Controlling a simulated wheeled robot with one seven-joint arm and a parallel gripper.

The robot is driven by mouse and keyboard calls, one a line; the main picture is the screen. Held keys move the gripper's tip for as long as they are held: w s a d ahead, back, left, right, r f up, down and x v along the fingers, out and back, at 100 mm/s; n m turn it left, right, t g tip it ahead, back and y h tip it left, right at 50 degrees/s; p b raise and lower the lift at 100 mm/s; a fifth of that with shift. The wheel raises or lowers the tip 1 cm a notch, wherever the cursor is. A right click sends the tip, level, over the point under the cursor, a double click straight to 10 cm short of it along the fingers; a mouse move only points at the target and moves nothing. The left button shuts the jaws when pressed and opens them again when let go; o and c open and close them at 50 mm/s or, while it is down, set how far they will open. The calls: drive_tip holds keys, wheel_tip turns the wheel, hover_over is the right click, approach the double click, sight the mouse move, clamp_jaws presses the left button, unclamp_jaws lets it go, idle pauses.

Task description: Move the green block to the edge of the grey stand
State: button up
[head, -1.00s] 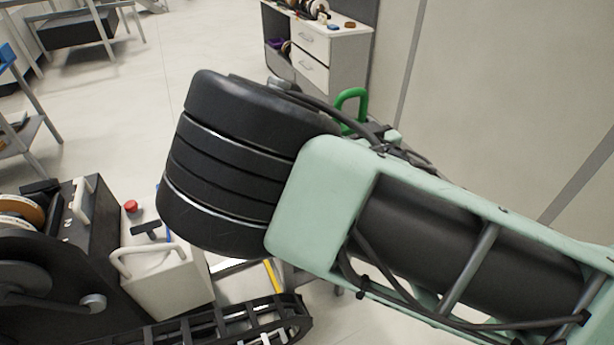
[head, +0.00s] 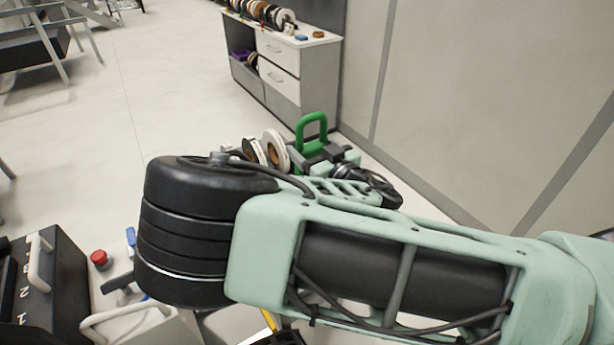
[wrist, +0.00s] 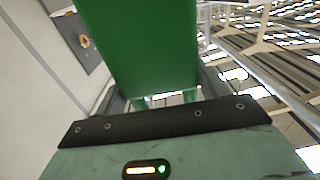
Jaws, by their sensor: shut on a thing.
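The green block (head: 312,130) shows in the head view as a green loop shape standing up out of my gripper (head: 322,155), beyond my arm. In the wrist view the green block (wrist: 138,45) fills the upper middle, close to the camera and above the dark bar of my gripper. My gripper is shut on the block; the fingertips are mostly hidden. I cannot make out the grey stand for certain in either view; my arm covers much of the middle of the head view.
White rolls (head: 274,150) stand just left of the block. A drawer cabinet (head: 283,65) with several rolls on top is at the back, beside a grey wall (head: 480,90). A machine with a red button (head: 99,259) is at lower left. Open floor (head: 150,95) lies at upper left.

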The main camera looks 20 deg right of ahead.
drive_tip(key=shift+f+p, duration=0.45)
drive_tip(key=shift+f, duration=2.7)
drive_tip(key=o, duration=1.4)
drive_tip(key=shift+o, duration=0.2)
drive_tip(key=shift+s, duration=0.15)
